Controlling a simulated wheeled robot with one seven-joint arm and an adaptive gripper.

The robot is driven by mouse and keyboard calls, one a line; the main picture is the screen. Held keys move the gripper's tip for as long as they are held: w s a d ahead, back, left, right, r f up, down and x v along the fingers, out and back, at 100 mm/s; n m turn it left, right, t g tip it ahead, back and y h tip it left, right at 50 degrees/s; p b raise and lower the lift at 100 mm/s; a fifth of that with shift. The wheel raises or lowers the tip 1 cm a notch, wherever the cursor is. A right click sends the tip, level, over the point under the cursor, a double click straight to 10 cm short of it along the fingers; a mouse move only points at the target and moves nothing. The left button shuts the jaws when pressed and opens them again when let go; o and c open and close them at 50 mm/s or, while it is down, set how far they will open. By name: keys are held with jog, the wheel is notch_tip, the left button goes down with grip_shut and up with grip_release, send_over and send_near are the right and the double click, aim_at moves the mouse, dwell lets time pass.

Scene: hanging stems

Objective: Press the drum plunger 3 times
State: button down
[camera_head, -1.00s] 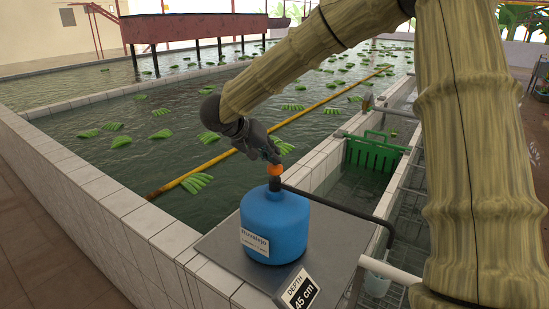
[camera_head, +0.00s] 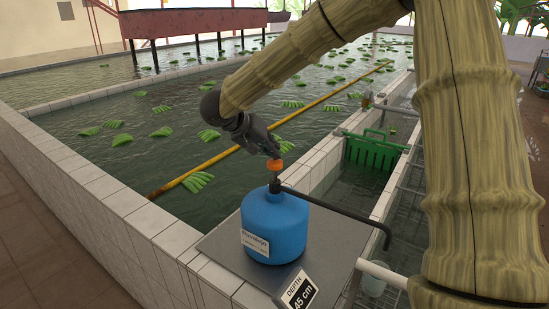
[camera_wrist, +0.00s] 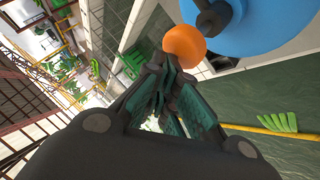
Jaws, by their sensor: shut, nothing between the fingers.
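The blue drum (camera_head: 275,226) stands upright on a grey plate, with a white label on its front. Its plunger has an orange knob (camera_head: 275,164) on a dark stem, and a length of stem shows between knob and drum. My gripper (camera_head: 273,152) is shut and empty, right above the knob, its tips pointing down at it. In the wrist view the orange knob (camera_wrist: 184,46) lies just beyond the shut fingertips (camera_wrist: 165,66), and the blue drum top (camera_wrist: 258,28) is behind it. I cannot tell whether the tips touch the knob.
A black spout (camera_head: 340,210) runs right from the drum top, past the plate's edge. A "DEPTH 45 cm" sign (camera_head: 297,290) is at the plate's front. Water tanks with floating green bunches (camera_head: 197,181) and a green crate (camera_head: 374,151) lie behind.

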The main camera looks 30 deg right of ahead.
jog(key=shift+r, duration=0.1)
notch_tip(320, 180, up, 4)
jog(key=p, duration=0.5)
jog(key=shift+p, duration=0.3)
jog(key=shift+r, duration=0.95)
dwell(1.2)
